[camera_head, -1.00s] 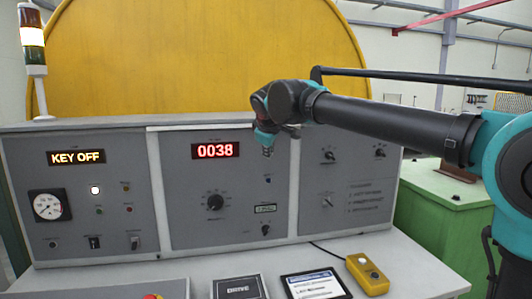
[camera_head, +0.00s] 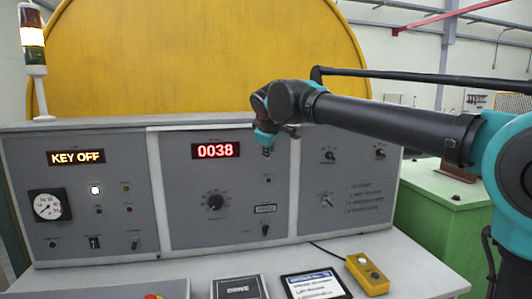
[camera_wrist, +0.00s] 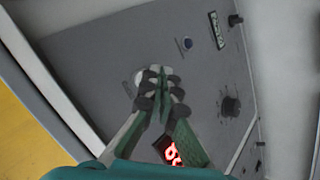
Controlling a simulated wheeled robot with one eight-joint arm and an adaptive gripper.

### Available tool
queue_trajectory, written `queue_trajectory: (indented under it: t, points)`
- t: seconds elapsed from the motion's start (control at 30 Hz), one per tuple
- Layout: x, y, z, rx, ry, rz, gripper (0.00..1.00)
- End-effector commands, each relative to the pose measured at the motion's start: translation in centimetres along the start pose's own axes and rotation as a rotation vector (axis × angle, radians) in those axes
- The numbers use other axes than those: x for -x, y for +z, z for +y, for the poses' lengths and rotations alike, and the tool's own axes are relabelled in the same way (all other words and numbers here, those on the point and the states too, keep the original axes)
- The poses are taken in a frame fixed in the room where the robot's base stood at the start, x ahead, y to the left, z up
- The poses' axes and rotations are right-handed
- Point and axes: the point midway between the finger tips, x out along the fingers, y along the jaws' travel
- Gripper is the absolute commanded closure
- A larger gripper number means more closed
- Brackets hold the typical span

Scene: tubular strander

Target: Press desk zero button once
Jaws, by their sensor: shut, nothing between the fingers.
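A small blue button (camera_head: 268,180) sits on the middle panel of the grey desk, right of the red 0038 display (camera_head: 215,151). Its label is too small to read. In the wrist view the blue button (camera_wrist: 187,43) is unobstructed, beyond the fingertips and a little to the right. My gripper (camera_head: 266,152) is in front of the panel, above the blue button in the head view. In the wrist view the fingers of my gripper (camera_wrist: 160,76) are together and empty. They appear apart from the blue button. The display's red digits (camera_wrist: 173,153) show partly behind a finger.
The left panel display (camera_head: 76,157) reads KEY OFF. A yellow two-button box (camera_head: 367,274) and a tablet (camera_head: 315,285) lie on the desktop.

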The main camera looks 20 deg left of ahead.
Motion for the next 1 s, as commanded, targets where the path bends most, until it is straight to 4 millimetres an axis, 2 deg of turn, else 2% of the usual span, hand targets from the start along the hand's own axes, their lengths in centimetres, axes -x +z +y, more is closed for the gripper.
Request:
queue_trajectory:
  t: [1.0]
  points:
    - [-0.59, -0.45, 0.46, 0.0, 0.0, 0.0, 1.0]
